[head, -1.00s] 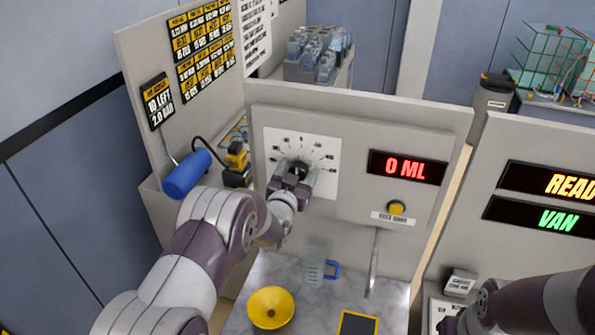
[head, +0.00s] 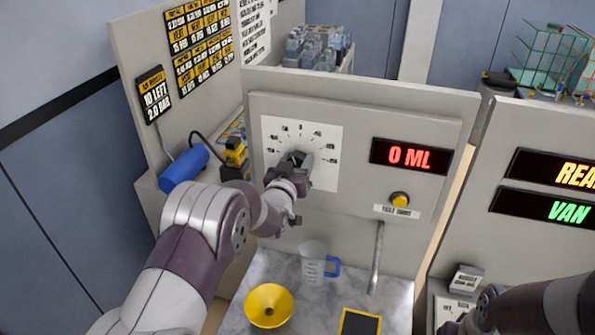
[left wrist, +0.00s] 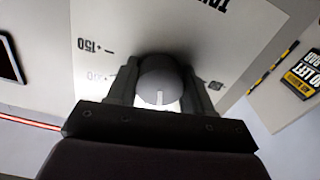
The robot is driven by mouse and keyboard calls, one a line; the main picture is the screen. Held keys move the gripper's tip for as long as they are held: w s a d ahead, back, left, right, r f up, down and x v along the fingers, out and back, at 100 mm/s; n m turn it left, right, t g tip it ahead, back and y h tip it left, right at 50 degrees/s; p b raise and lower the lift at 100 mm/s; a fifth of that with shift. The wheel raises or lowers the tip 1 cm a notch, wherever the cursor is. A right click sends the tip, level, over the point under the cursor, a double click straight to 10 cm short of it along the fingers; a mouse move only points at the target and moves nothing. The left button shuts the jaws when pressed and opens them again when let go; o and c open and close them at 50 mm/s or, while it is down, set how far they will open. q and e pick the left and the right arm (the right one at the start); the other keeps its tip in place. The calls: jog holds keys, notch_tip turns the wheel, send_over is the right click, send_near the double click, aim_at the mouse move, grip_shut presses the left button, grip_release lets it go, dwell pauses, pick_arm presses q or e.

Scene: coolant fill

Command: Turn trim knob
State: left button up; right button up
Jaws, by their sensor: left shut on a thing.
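The trim knob (left wrist: 160,82) is a dark round knob with a pale pointer mark, set on a white dial plate (head: 325,171) on the grey panel. In the left wrist view the fingers of my left gripper (left wrist: 162,98) stand on both sides of it, shut on it. In the head view my left gripper (head: 297,168) is at the dial and hides most of the knob.
A red display (head: 409,156) reads "0 ML", with a yellow button (head: 400,200) below it. A clear jug with a blue handle (head: 314,265) and a yellow funnel (head: 269,305) are on the counter below. A blue cylinder (head: 184,169) is left of the panel.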

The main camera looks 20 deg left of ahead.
pick_arm(q)
jog(key=shift+f+n+b, duration=0.2)
jog(key=shift+n+b, duration=0.95)
jog(key=shift+n, duration=0.05)
jog(key=o, duration=1)
jog(key=shift+s, duration=0.1)
jog(key=shift+o, duration=0.2)
jog(key=shift+s+a+r, duration=0.1)
jog(key=shift+s+r, duration=0.15)
jog(key=shift+s+f+b, duration=0.15)
jog(key=shift+s+b, duration=0.1)
jog(key=shift+b, duration=0.1)
jog(key=s+b, duration=0.4)
jog(key=s, duration=0.8)
jog(key=shift+a, duration=0.2)
jog(key=shift+s, duration=0.15)
